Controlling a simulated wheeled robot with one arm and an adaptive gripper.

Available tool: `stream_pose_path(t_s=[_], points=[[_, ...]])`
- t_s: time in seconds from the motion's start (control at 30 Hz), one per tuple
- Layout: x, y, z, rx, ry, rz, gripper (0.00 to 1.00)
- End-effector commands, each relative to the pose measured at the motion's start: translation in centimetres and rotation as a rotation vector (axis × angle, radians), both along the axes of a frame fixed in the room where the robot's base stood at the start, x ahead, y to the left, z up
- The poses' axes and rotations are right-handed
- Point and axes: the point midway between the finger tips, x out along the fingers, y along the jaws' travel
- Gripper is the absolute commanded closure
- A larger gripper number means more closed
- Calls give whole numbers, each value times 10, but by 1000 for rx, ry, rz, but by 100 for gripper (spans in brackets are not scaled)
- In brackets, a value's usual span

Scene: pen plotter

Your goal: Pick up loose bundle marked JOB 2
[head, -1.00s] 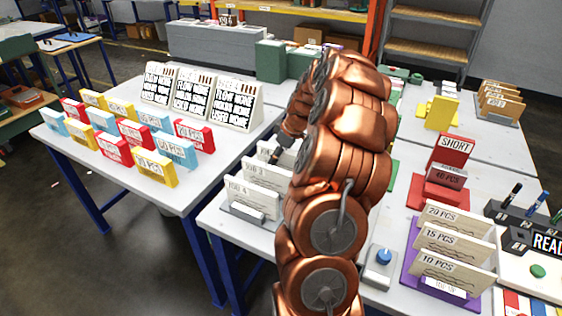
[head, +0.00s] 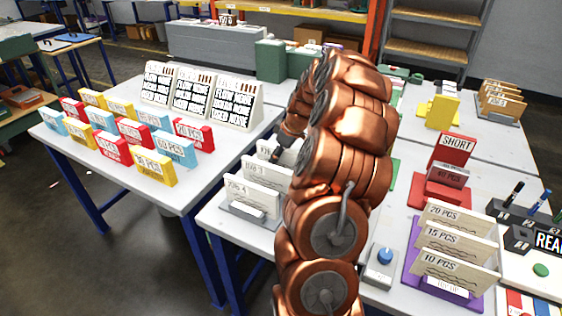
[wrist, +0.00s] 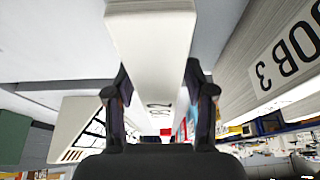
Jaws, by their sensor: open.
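In the head view, pale upright bundles stand in a grey rack on the near table: JOB 4 (head: 246,195) in front and JOB 3 (head: 268,175) behind it. A further pale bundle (head: 285,152) is partly hidden by my arm and its marking is not readable. My gripper (wrist: 157,78) is open in the wrist view, with one dark finger on each side of a pale bundle (wrist: 152,35). I cannot tell whether the fingers touch it.
Red, yellow and blue PCS blocks (head: 134,130) and white printed boards (head: 198,95) stand on the left table. Right of my arm are a blue-knobbed box (head: 380,268), a purple tray of PCS cards (head: 412,262) and a red SHORT holder (head: 438,192).

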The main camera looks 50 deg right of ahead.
Motion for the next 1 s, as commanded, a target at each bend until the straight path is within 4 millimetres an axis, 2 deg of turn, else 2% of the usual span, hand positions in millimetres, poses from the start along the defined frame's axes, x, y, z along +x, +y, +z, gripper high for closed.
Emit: stream_pose_path(t_s=[0.27,0.8,1.0], points=[[0,0,0,0,0,0,46],[0,0,0,0,0,0,100],[0,0,0,0,0,0,100]])
